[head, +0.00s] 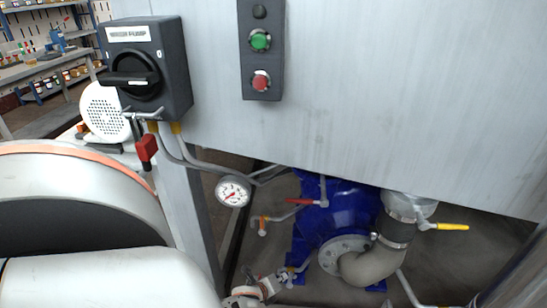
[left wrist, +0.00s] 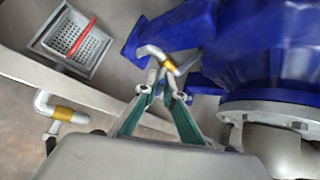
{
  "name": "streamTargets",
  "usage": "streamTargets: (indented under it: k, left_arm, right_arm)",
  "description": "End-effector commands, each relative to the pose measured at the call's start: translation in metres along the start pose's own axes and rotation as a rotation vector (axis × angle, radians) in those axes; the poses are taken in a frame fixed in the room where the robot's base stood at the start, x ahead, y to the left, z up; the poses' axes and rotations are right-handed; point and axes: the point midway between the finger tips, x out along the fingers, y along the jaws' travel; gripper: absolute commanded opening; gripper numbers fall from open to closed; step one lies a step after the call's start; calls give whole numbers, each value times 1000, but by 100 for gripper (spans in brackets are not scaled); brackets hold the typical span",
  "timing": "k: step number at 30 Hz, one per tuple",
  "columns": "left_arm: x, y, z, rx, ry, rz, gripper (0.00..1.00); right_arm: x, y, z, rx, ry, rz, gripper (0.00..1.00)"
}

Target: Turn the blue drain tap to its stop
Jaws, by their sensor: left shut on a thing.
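The drain tap sits low beside the blue pump (head: 335,215), on a small bent pale pipe with a yellow band (left wrist: 160,58) in the left wrist view. My left gripper (head: 284,276) reaches in low in the head view, below the pump. In the left wrist view, my left gripper (left wrist: 166,93) has its two fingers closing toward each other just below the pipe's yellow band. It is shut on the tap's small handle, which is mostly hidden between the fingertips; its exact angle cannot be told. My right gripper is in neither view.
A large metal panel (head: 380,90) hangs above. A grated drain with a red handle (left wrist: 72,45) lies on the floor.

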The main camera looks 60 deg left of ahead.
Motion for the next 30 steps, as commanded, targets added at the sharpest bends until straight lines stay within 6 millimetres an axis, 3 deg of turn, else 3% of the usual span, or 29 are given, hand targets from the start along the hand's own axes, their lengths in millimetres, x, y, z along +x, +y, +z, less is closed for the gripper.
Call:
streamTargets:
  k: [1,6,19,30]
  left_arm:
    - [-1,-14,1,26,-11,20,0]
    - [-1,-20,-2,141,-41,134,0]
    - [3,-29,-11,389,-108,386,0]
    - [5,-34,-16,488,-135,486,0]
  right_arm:
    - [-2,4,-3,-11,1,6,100]
    - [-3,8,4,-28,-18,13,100]
    - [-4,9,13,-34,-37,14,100]
    - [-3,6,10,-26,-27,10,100]
